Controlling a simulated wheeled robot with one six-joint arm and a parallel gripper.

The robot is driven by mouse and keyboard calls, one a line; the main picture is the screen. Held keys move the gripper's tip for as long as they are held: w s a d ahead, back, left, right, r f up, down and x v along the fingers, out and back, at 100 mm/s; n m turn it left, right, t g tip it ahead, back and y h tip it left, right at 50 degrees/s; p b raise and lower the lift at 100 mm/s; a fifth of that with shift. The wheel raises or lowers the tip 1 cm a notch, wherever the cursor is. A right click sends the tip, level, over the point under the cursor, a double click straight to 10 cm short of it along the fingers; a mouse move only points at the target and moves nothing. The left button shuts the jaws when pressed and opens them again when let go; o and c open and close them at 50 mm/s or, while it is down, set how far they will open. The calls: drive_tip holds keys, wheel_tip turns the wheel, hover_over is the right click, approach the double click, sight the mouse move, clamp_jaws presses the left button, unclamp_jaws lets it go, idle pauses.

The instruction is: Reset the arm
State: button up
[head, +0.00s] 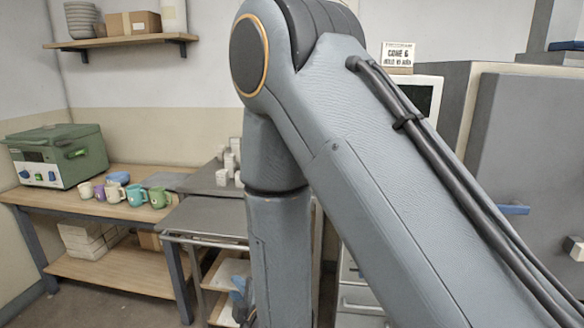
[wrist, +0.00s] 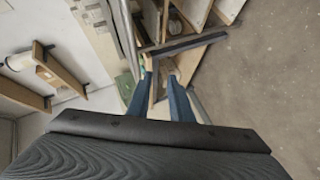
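My arm fills the middle and right of the head view, raised in a bend close to the camera. My gripper (wrist: 158,76) shows in the wrist view as two blue fingers reaching away from the dark wrist housing. The fingers stand apart, with nothing held between them. Beyond them I see a wooden frame and a strip of floor, seen at a steep tilt.
A wooden bench (head: 112,262) at left holds a green machine (head: 58,155) and several mugs (head: 137,195). A grey metal table (head: 207,220) stands beside it. A wall shelf (head: 120,41) is above. Grey cabinets (head: 530,150) stand at right, partly behind my arm. Bare floor (wrist: 262,90) shows in the wrist view.

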drive_tip(key=d+m+g+h, duration=0.5)
drive_tip(key=d+m, duration=0.5)
drive_tip(key=d, duration=0.7)
drive_tip(key=s+d+r+m+g+h, duration=0.1)
drive_tip(key=s+d+r+m+g, duration=0.1)
drive_tip(key=s+d+m, duration=0.3)
drive_tip(key=s+d+r+m+g+h, duration=0.1)
drive_tip(key=s+d+r+m+g, duration=0.2)
drive_tip(key=s+d, duration=0.6)
drive_tip(key=shift+d+r+m+g, duration=0.25)
drive_tip(key=shift+d+m+g, duration=0.45)
drive_tip(key=shift+m, duration=0.3)
